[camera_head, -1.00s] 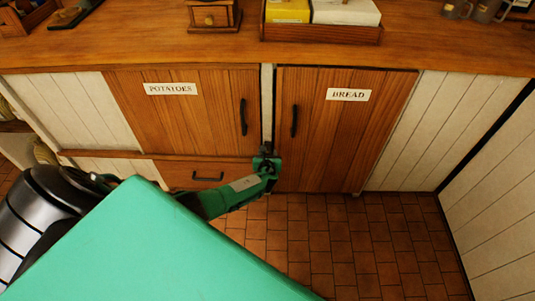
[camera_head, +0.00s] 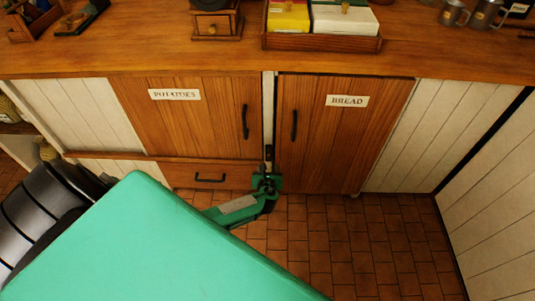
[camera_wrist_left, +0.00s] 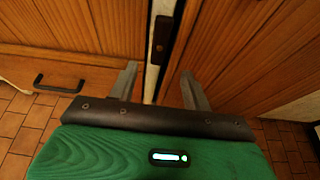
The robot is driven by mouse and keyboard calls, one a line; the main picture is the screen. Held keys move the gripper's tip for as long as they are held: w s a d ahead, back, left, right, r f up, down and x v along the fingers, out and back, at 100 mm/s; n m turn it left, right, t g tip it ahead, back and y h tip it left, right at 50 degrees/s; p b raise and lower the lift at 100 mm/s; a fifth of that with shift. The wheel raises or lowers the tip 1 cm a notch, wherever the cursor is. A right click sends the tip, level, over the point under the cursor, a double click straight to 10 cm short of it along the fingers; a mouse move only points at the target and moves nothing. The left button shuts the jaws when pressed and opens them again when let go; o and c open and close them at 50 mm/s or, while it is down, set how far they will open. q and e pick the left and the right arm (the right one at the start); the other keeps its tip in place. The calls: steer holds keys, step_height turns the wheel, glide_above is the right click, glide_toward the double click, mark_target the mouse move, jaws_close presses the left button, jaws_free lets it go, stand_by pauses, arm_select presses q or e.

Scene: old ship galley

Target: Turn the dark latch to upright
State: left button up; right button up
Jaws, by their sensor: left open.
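The dark latch (camera_wrist_left: 162,38) is a small dark brown bar on the pale post between the two cupboard doors. In the left wrist view it lies lengthwise along the post, upright, with its top end near the picture's upper edge. In the head view the latch (camera_head: 268,152) shows as a small dark upright mark low on the post. My left gripper (camera_head: 267,179) is just below it. In the left wrist view this gripper (camera_wrist_left: 159,82) is open, its two grey fingers apart with nothing between them. The fingers are clear of the latch. My right gripper is not in view.
The potatoes door (camera_head: 190,115) and bread door (camera_head: 345,140) are closed, each with a dark vertical handle. A drawer (camera_head: 211,176) sits below the potatoes door. The wooden counter (camera_head: 420,50) overhangs above, holding a tray and mugs. Tiled floor (camera_head: 350,235) is open at the right.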

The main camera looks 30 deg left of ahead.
arm_select(q)
steer(key=shift+p+v, duration=0.35)
steer(key=shift+v, duration=1.65)
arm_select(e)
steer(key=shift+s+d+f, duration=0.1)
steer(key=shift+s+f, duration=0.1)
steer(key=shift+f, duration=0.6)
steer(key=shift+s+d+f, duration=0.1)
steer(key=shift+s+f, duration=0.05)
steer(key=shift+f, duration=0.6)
